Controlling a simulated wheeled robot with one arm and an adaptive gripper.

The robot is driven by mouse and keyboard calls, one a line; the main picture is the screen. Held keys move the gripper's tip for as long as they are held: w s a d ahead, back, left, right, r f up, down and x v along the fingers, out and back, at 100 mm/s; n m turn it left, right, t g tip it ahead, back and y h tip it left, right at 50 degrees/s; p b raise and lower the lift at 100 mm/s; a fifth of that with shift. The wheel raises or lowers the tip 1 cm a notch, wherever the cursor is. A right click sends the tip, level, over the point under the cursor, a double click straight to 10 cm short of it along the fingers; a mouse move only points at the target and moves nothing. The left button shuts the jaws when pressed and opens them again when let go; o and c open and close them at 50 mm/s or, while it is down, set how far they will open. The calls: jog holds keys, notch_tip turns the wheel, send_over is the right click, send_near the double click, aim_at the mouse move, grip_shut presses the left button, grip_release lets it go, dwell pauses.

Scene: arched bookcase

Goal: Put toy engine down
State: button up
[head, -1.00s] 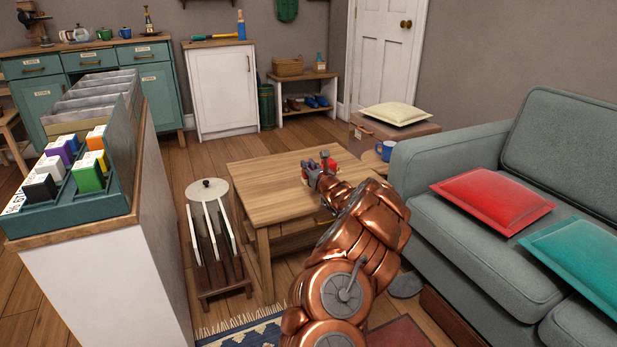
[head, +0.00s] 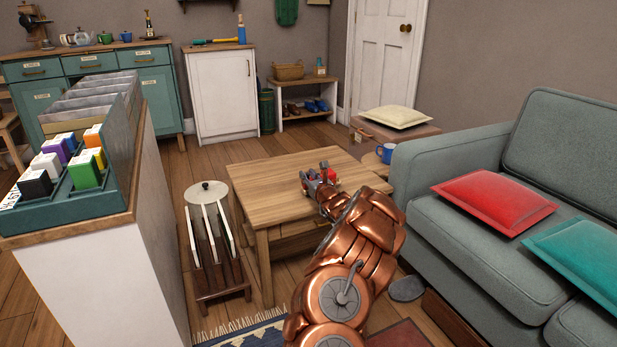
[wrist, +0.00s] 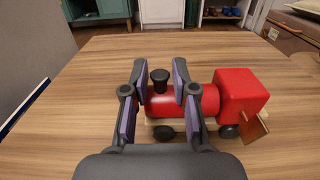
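The red toy engine (wrist: 200,98) with a black funnel and dark wheels appears to sit upright on the wooden coffee table (wrist: 75,110) in the wrist view. My gripper (wrist: 160,74) is open, its fingers parted on either side of the funnel with gaps showing. The right finger covers part of the boiler; the cab sticks out to the right. In the head view, the engine (head: 332,176) is small and partly hidden by my gripper (head: 318,176), near the middle of the table (head: 265,185).
The grey sofa (head: 450,240) stands close to the table's right. A rack (head: 218,255) and a white cabinet with card trays (head: 90,270) are at the left. The blue mug (head: 385,152) is beyond the table's right edge. The table's left half is clear.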

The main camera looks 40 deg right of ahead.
jog(key=shift+o, duration=1)
jog(key=shift+r, duration=0.15)
jog(key=p+v, duration=0.4)
jog(key=v, duration=0.8)
